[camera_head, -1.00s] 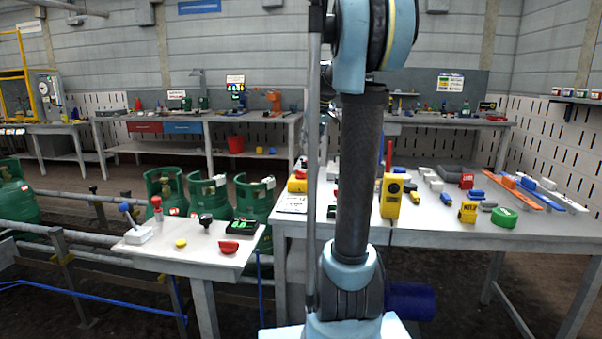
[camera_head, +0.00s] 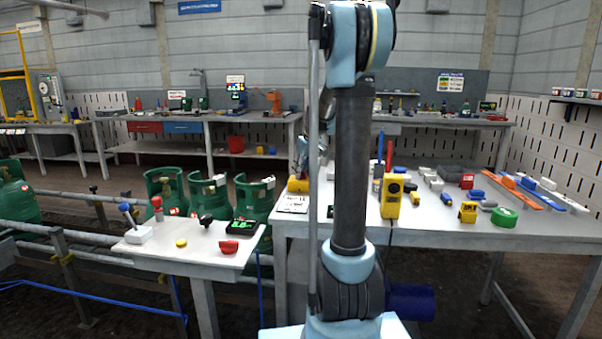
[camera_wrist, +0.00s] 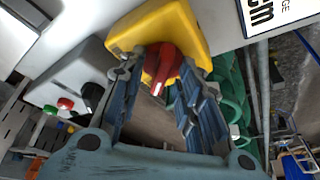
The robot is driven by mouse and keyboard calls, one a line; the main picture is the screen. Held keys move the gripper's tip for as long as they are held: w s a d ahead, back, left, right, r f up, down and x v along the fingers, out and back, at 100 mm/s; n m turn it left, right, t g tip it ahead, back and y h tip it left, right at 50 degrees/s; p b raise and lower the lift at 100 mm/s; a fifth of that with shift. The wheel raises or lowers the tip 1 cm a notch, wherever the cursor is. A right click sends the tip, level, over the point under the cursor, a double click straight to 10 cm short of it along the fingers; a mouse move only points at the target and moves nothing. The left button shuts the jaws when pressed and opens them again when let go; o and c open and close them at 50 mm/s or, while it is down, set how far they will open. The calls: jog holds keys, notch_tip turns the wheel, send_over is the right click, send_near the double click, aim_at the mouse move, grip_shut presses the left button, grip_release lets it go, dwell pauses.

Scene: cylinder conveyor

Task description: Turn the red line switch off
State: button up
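The red line switch (camera_wrist: 163,62) is a red rotary handle on a yellow box (camera_wrist: 185,28) in the wrist view. My gripper (camera_wrist: 158,78) is open, with one blue-grey finger on each side of the red handle. There seem to be gaps between the fingers and the handle; whether either touches it I cannot tell. In the head view the yellow box (camera_head: 297,185) stands at the left end of the right-hand table, close beside my arm. My gripper (camera_head: 301,158) is partly hidden there by my arm, and the handle is hard to make out.
A grey box (camera_wrist: 72,78) with a black knob and red and green buttons is left of the yellow box in the wrist view. The table (camera_head: 440,232) carries a yellow handheld device (camera_head: 391,196) and several tools. Green cylinders (camera_head: 254,200) stand on the conveyor to the left.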

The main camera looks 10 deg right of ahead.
grip_shut()
jog(key=shift+a, duration=0.1)
jog(key=shift+m, duration=0.4)
jog(key=m+h, duration=0.1)
jog(key=m, duration=0.1)
jog(key=shift+m, duration=0.4)
jog(key=m+h, duration=0.2)
jog(key=m, duration=0.3)
jog(key=shift+a, duration=0.2)
jog(key=m+h, duration=0.1)
jog(key=m, duration=0.3)
jog(key=shift+w+a+m+g+h, duration=0.1)
jog(key=shift+m+g+h, duration=0.2)
jog(key=shift+m+h, duration=0.1)
jog(key=m+g+h, duration=0.1)
jog(key=m, duration=0.3)
jog(key=shift+w+a, duration=0.1)
jog(key=shift+m, duration=0.4)
